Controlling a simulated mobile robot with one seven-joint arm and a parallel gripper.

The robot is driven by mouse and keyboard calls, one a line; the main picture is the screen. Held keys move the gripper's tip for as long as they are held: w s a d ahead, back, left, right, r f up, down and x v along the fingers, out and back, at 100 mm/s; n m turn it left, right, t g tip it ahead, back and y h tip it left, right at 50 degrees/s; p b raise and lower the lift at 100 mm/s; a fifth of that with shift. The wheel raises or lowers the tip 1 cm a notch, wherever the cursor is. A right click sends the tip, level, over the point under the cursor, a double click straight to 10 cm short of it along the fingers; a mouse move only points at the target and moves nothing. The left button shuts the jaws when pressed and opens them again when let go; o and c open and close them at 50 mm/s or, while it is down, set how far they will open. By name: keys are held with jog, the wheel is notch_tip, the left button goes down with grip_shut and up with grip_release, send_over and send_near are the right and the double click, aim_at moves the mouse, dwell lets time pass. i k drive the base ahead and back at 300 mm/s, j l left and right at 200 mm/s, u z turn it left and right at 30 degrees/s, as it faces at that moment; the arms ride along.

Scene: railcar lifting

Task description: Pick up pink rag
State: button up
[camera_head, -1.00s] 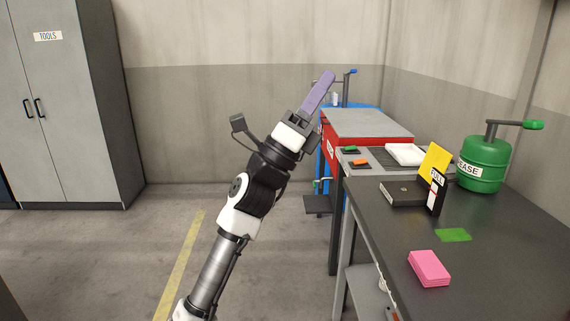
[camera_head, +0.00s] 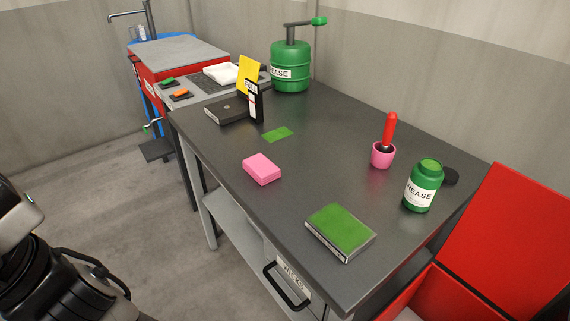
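The pink rag (camera_head: 262,169) is a folded, block-shaped pink piece lying flat on the dark workbench top (camera_head: 310,180), near its left edge. A flat green patch (camera_head: 278,134) lies just behind it, apart from it. Nothing touches the rag from above. Only part of my arm shows at the lower left, off the bench. My gripper is outside the picture, so its fingers cannot be seen.
A green-topped box (camera_head: 340,231), a pink cup (camera_head: 382,156) with a red-handled brush (camera_head: 389,130) and a green grease jar (camera_head: 422,186) stand to the right. A black box (camera_head: 228,110) and grease drum (camera_head: 290,68) stand behind. A red container (camera_head: 510,235) adjoins lower right.

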aim_at(262, 170)
jog(key=i+j+z, duration=0.15)
jog(key=j+z, duration=0.25)
jog(key=i+j+z, duration=0.1)
jog(key=j+z, duration=0.15)
jog(key=z, duration=0.15)
jog(key=i+j+z, duration=0.15)
jog(key=j, duration=0.8)
jog(key=j+z, duration=0.1)
jog(key=j, duration=0.85)
